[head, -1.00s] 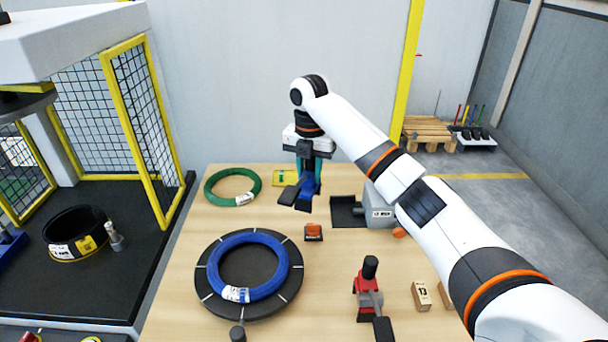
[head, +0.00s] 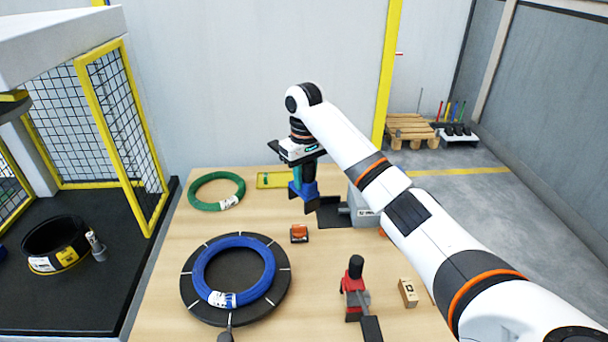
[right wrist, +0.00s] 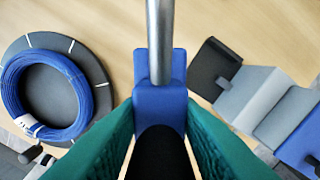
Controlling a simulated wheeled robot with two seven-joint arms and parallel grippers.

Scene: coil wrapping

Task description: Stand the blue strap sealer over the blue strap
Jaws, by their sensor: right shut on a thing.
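The blue strap sealer (head: 304,190) hangs upright above the back of the table, held in my right gripper (head: 306,172). In the right wrist view, the teal fingers of my right gripper (right wrist: 160,112) are closed on both sides of the sealer's blue body (right wrist: 160,96). A blue ring coil (head: 263,268) with a white label lies on the round black turntable (head: 283,303), to the left of and nearer than the sealer. It also shows in the right wrist view (right wrist: 78,108), left of the sealer. I cannot make out a separate blue strap. My left gripper is out of view.
A green coil (head: 193,203) and a yellow item (head: 274,180) lie at the back. A small orange block (head: 299,233), a red-and-black tool (head: 353,284), a grey machine (head: 362,207) and a cardboard box (head: 408,293) stand on the table. A yellow-framed cage (head: 120,130) is left.

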